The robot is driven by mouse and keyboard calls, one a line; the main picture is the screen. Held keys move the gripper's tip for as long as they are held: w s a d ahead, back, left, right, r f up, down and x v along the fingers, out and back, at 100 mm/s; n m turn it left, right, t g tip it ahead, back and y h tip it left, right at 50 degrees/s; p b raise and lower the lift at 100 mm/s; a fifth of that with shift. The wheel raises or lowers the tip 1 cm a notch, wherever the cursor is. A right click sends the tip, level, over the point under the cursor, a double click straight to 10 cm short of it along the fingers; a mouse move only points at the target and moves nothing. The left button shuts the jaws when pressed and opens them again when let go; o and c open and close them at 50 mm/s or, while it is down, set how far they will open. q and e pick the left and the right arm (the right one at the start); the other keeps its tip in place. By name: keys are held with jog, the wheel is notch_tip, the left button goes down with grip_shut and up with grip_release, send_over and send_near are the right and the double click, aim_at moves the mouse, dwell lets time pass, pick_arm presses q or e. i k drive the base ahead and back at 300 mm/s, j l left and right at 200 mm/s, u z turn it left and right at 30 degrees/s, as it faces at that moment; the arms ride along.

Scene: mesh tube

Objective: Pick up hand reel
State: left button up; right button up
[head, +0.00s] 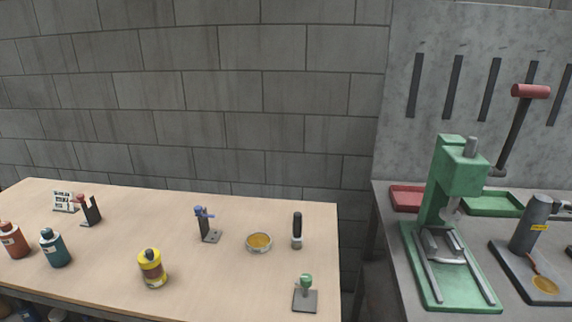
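I cannot tell for certain which thing is the hand reel. On the wooden table, a small blue-topped device (206,225) stands on a dark base near the middle. A black-handled tool (297,230) with a pale lower end stands upright near the right edge. A green-knobbed piece (306,291) on a dark square plate is in front of it. A red-topped dark holder (91,211) stands at the back left. Neither of my grippers is in view.
The wooden table (218,275) also bears a red bottle (13,240), a teal bottle (55,248), a yellow bottle (152,268) and an amber-filled tin (259,242). A grey bench (388,222) with a green press (455,225) stands right, across a gap.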

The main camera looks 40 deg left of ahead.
aim_at(155, 274)
jog(key=u, duration=2.15)
jog(key=z, duration=0.2)
jog(key=j+z, duration=0.4)
jog(key=j, duration=0.15)
jog(key=j+z, duration=0.4)
jog(key=j, duration=0.25)
jog(key=i, duration=0.05)
